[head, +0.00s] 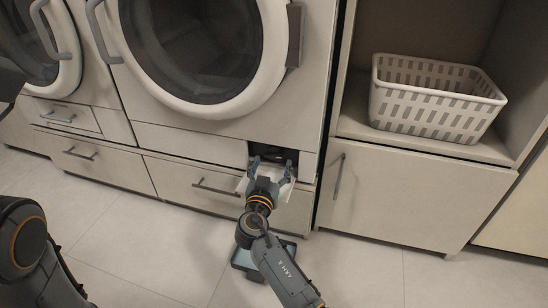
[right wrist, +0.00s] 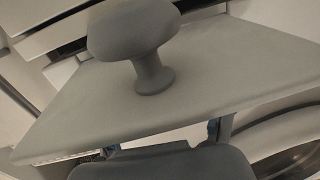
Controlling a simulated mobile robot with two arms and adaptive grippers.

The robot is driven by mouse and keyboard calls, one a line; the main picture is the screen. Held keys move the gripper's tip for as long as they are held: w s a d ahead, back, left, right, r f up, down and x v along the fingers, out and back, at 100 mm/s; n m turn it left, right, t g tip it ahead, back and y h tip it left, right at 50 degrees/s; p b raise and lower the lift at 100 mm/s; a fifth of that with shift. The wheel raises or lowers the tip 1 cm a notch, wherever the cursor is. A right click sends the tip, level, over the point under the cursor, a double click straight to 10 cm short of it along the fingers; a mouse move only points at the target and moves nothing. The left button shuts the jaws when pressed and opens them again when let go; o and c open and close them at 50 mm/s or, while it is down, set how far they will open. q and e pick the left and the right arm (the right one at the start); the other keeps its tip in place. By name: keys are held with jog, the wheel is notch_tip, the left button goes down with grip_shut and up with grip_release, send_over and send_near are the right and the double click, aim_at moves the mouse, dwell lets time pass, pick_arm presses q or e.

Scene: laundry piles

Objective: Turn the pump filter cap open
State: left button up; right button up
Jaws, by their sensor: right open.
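The pump filter opening (head: 274,152) is a dark recess low on the washing machine, below its round door. Something dark and rounded inside is probably the filter cap, but it is too dark and partly covered to make out. A pale flap (head: 241,186) seems to hang open below the recess, partly hidden by my right gripper. My right gripper (head: 270,167) is open, its fingers spread in front of the recess; I cannot tell whether they touch anything. The right wrist view shows a grey knob-like shape (right wrist: 137,40) on a pale grey panel (right wrist: 220,75). My left gripper is out of view.
Drawer handles (head: 215,188) stick out along the machine's base. A grey tray-like thing (head: 243,258) lies on the floor, partly behind my right arm. A white basket (head: 430,100) stands on the shelf at right, above a closed cabinet (head: 400,195).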

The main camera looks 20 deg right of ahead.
jog(key=p+v, duration=0.2)
jog(key=v, duration=0.9)
jog(key=shift+s+p, duration=0.2)
jog(key=shift+p, duration=0.15)
jog(key=shift+r, duration=0.15)
